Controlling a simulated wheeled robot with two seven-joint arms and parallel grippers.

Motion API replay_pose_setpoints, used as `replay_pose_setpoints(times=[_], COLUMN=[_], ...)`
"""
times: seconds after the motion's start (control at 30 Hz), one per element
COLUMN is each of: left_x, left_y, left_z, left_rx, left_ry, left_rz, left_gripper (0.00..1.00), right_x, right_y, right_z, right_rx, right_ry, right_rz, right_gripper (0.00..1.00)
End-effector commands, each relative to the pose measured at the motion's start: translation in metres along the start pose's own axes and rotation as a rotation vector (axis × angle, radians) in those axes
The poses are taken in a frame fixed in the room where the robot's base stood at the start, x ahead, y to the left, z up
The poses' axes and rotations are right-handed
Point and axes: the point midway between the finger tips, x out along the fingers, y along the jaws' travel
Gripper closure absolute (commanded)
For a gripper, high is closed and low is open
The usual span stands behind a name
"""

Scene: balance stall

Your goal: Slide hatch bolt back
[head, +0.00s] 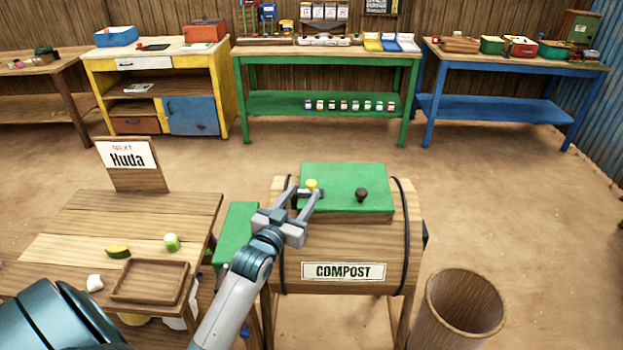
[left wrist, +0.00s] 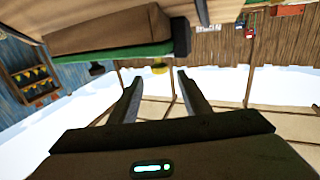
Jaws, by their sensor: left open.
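The compost drum (head: 345,245) is a wooden barrel on legs with a "COMPOST" label. Its green hatch (head: 340,178) is on top, lying closed. The bolt's bar is not clearly visible. My right gripper is out of view.
A wooden table (head: 140,210) at left holds a tray (head: 150,281), vegetables and a "Huda" sign (head: 127,155). A green box-like part (head: 236,233) sits left of the drum. A wooden bin (head: 458,308) stands at right. Open floor lies behind, before the benches.

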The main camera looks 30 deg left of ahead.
Motion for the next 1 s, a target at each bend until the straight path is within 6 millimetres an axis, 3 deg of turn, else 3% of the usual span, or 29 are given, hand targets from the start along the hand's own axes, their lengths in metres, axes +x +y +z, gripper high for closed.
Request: replay_pose_setpoints(times=[0.2, 0.4, 0.83, 1.0], left_x=[0.038, 0.058, 0.065, 0.064], left_y=[0.0, 0.0, 0.0, 0.0], left_z=[-0.003, -0.001, 0.0, 0.0], left_rx=[0.0, 0.0, 0.0, 0.0], left_ry=[0.0, 0.0, 0.0, 0.0], left_rz=[0.001, 0.0, 0.0, 0.0], left_gripper=[0.57, 0.57, 0.57, 0.95], right_x=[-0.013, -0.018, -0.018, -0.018], right_y=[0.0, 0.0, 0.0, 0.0], right_z=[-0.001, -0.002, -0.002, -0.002], right_rx=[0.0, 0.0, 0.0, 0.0], right_ry=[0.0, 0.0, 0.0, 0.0], right_rz=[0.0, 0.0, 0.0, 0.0], right_gripper=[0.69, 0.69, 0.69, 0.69])
